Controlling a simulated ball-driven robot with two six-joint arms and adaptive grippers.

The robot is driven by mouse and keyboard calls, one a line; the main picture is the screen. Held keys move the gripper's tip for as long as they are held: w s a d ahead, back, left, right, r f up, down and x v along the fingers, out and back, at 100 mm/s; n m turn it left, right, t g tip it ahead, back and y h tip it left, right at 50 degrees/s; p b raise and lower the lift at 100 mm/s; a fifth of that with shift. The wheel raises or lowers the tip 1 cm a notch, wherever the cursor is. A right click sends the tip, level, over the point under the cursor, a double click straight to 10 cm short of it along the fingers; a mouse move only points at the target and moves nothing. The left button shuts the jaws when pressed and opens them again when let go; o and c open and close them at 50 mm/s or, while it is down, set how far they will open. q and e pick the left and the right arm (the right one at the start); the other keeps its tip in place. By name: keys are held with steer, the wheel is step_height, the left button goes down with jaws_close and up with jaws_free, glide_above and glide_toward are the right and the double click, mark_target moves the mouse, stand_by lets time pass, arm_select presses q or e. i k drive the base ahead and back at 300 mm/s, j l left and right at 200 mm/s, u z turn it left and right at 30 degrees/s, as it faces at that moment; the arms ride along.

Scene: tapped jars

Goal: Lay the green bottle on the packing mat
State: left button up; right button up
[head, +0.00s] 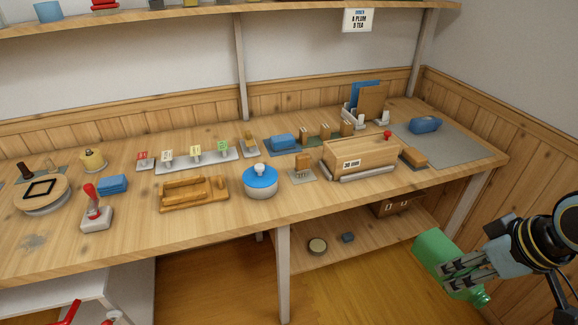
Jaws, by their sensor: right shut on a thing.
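The green bottle (432,250) is held in my right gripper (457,271) at the lower right, out in front of the table's right end. The fingers lie across the bottle's side. Its broad end points up and left, and its narrow end shows at the lower right below the fingers. A flat grey mat (452,146), which looks like the packing mat, lies on the table's right end. A blue object (425,125) rests on it towards the back. The bottle is apart from the mat. My left gripper is out of view.
A wooden box (360,158) with a red knob stands left of the mat. A brown block (413,158) lies between them. A blue-lidded pot (260,182) is near the table's front edge. The mat's front and right parts are clear.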

mark_target(425, 124)
steer(key=i+l+z, duration=0.1)
steer(key=i+l, duration=0.2)
steer(key=i, duration=0.15)
steer(key=i+l, duration=0.25)
steer(key=i, duration=0.15)
steer(key=i+l+z, duration=0.15)
steer(key=i, duration=0.3)
